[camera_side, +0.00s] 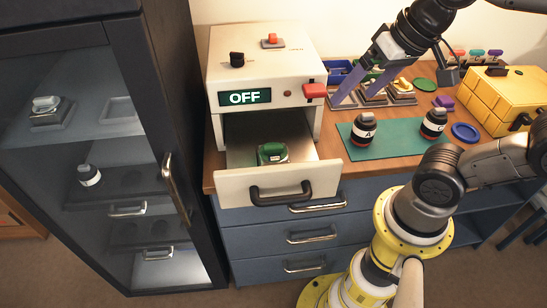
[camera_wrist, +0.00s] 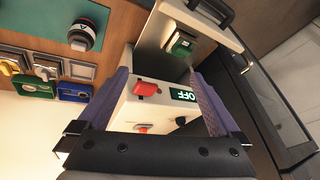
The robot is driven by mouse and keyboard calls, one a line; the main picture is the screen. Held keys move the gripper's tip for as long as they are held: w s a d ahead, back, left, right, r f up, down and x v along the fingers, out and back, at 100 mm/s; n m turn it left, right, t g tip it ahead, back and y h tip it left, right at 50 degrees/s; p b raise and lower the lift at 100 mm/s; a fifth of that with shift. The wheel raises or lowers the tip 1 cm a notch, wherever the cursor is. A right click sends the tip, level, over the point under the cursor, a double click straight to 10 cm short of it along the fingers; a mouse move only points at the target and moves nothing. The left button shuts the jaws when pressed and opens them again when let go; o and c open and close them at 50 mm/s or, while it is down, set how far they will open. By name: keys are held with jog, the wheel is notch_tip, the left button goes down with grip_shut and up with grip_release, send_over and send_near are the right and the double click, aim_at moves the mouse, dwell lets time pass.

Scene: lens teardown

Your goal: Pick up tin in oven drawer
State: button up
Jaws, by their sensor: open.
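The oven (camera_side: 262,70) is a white box on the bench with a lit "OFF" display. Its drawer (camera_side: 232,186) is pulled out at the front. A small tin (camera_side: 272,152) with a green top sits in the drawer; it also shows in the wrist view (camera_wrist: 182,44). My gripper (camera_side: 347,98) is open and empty, up and to the right of the oven in the side view, apart from the tin. In the wrist view its purple fingers (camera_wrist: 160,90) are spread on either side of the oven in the picture.
A dark cabinet (camera_side: 172,130) stands left of the drawer. Right of the oven lies a green mat (camera_side: 390,143) with two dark jars (camera_side: 363,131). Small square stands (camera_side: 402,90) and a yellow case (camera_side: 505,95) are farther back and right.

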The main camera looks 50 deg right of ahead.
jog(key=w+a+m+g, duration=0.2)
jog(key=w+m, duration=0.2)
jog(key=w, duration=0.3)
jog(key=g, duration=0.3)
send_over(273, 146)
jog(key=f, duration=1.4)
jog(key=shift+d, duration=0.25)
jog(key=shift+a+f, duration=0.15)
jog(key=shift+f, duration=1.35)
jog(key=shift+a+f, duration=0.1)
jog(key=shift+f, duration=1.4)
jog(key=c, duration=1.1)
jog(key=shift+r, duration=0.1)
